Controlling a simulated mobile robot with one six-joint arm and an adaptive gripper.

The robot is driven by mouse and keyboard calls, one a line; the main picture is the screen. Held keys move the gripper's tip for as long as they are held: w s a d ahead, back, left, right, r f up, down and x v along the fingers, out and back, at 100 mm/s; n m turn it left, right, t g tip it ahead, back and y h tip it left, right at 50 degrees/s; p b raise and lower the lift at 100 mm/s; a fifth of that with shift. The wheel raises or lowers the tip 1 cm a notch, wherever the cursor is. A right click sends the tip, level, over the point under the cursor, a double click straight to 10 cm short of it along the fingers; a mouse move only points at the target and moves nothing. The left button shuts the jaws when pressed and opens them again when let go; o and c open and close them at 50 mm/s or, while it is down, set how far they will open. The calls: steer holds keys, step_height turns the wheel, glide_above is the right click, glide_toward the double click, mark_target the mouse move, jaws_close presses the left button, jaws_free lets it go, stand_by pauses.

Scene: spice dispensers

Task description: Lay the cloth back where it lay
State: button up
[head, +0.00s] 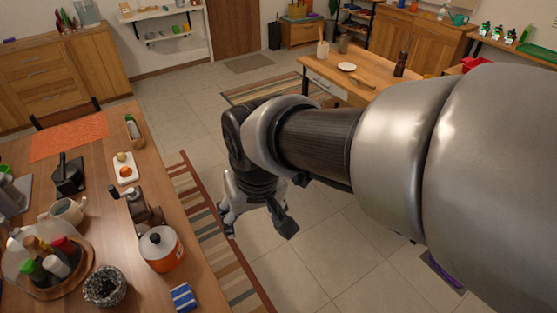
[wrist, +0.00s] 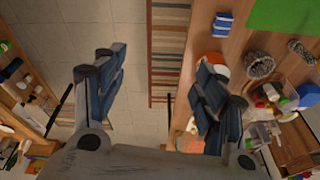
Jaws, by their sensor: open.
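A small folded cloth, blue with white stripes (head: 184,297), lies on the left wooden table (head: 205,287) by its near right edge. A blue striped piece also shows near the table edge in the wrist view (wrist: 223,24); it looks like the same cloth. My gripper (head: 256,218) points down over the floor, to the right of the table and apart from the cloth. In the wrist view my gripper (wrist: 160,65) has its two fingers spread wide with nothing between them.
An orange pot (head: 162,250), a dark woven bowl (head: 105,287) and a round tray of spice jars (head: 80,283) stand near the cloth. A striped rug (head: 207,222) borders the table.

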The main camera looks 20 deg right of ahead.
steer(key=s+d+r+m+t, duration=0.1)
steer(key=s+d+r+t, duration=0.1)
steer(key=s+d, duration=0.7)
steer(key=shift+s+d+r+h, duration=0.15)
steer(key=shift+s+r+h, duration=0.25)
steer(key=shift+s+r, duration=0.55)
steer(key=shift+s+f, duration=0.15)
steer(key=shift+f, duration=0.1)
